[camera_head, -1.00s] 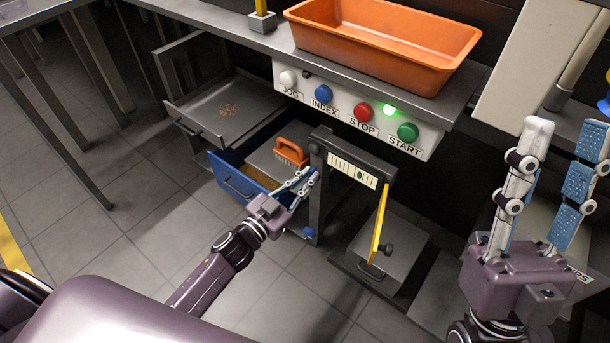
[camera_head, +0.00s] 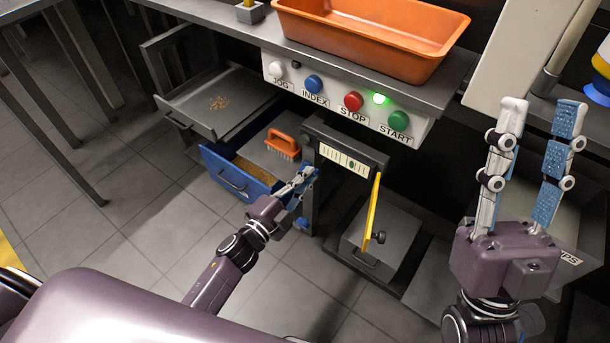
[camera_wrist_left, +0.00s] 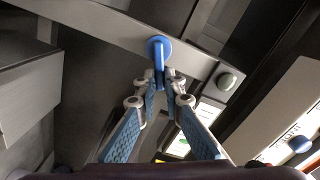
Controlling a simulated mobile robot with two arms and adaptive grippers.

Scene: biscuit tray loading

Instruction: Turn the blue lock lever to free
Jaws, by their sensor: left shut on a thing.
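The blue lock lever (camera_wrist_left: 158,48) shows in the left wrist view. Its round hub sits on a grey metal bar, and its handle runs down between my left fingertips. My left gripper (camera_wrist_left: 165,80) is shut on that handle. In the head view my left gripper (camera_head: 309,176) is at the dark post left of the small scale panel. There the fingers' blue pads make the lever hard to pick out, and its exact angle cannot be told. My right gripper (camera_head: 541,112) is open and empty at the right, fingers pointing up.
A button panel (camera_head: 345,106) with a lit green lamp and an orange tray (camera_head: 375,52) are above.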

